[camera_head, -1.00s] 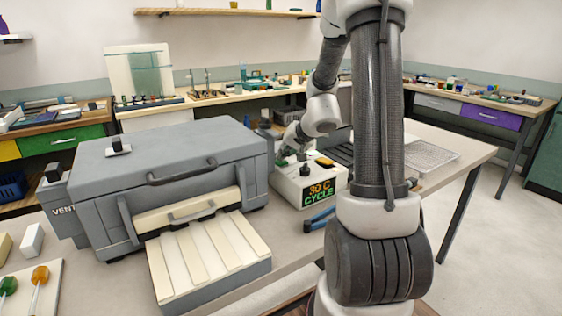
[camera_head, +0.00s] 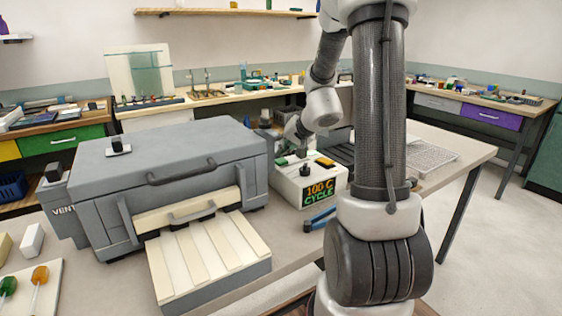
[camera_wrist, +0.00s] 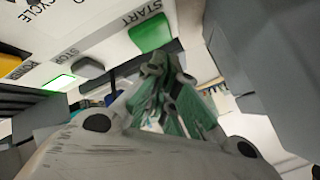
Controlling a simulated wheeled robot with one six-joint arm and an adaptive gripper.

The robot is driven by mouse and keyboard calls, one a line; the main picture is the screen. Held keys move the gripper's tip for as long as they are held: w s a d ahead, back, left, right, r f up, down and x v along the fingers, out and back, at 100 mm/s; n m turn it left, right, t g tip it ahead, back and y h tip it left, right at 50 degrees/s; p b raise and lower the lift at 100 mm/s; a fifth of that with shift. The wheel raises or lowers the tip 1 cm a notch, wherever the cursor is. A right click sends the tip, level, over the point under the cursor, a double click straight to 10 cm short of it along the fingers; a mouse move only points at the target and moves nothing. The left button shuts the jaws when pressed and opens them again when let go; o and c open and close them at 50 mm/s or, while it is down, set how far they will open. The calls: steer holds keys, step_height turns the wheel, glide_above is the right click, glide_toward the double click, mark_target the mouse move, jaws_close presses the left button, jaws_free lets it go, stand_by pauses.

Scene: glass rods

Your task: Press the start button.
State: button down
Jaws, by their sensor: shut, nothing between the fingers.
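The control box (camera_head: 283,184) stands on the bench right of the large grey machine. Its display (camera_head: 319,191) reads "100 C CYCLE". In the wrist view the green start button (camera_wrist: 151,33) sits beside the printed word START. My gripper (camera_wrist: 156,64) is shut and empty, its fingertips close beside the start button's edge; I cannot tell whether they touch. In the head view my gripper (camera_head: 301,151) is over the back of the box top, small and partly hidden. A dark stop button (camera_wrist: 88,68) and a lit green power button (camera_wrist: 58,82) lie left of the start button.
The grey machine (camera_head: 171,165) with a handled lid closely flanks the box on the left. A black knob (camera_head: 305,170) rises from the box top. A blue-handled tool (camera_head: 320,219) lies in front. A wire rack (camera_head: 430,157) lies on the bench at right.

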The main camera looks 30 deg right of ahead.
mark_target(283, 159)
steer(key=shift+r, duration=0.1)
steer(key=shift+r, duration=2.4)
